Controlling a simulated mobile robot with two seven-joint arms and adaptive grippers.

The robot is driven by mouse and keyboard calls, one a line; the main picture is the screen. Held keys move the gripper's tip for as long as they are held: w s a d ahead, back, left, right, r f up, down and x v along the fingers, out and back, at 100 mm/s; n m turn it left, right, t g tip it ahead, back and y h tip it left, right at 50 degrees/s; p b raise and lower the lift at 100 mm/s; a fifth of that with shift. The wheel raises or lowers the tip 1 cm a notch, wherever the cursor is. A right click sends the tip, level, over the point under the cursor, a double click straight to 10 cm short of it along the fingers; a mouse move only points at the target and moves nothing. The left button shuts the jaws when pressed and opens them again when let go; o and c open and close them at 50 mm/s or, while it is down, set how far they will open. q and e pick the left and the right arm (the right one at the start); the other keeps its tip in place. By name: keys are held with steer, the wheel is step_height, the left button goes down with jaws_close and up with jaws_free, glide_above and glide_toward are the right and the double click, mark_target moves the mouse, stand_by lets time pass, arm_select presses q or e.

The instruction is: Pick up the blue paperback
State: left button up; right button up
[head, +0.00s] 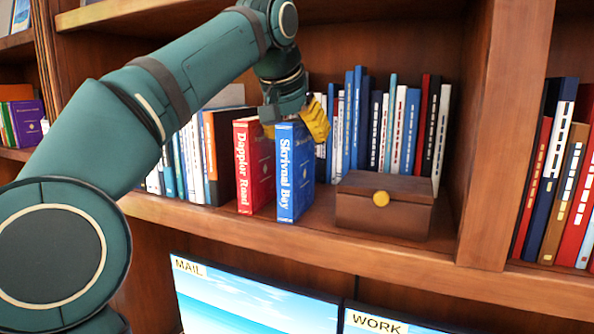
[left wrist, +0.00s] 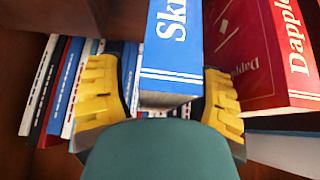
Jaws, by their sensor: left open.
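The blue paperback (head: 294,178), titled "Skrivnal Bay", stands upright on the wooden shelf with its spine facing out. My left gripper (head: 293,128) is open at the top of this book, with one yellow finger on each side. In the left wrist view the blue book (left wrist: 170,55) lies between the two yellow fingers of the gripper (left wrist: 163,105), with a visible gap on the left side. On the right side, the finger is close to the book; I cannot tell whether it touches. My right gripper is not in view.
A red book (head: 253,165), "Dapplor Road", stands close to the left of the blue one. A brown wooden box (head: 370,213) with a yellow knob sits to the right. Rows of books (head: 390,125) stand behind. A shelf divider (head: 500,140) is farther right; monitors (head: 250,305) are below.

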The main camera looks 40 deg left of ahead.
arm_select(q)
jaws_close()
steer(key=shift+r, duration=0.1)
stand_by(0.3)
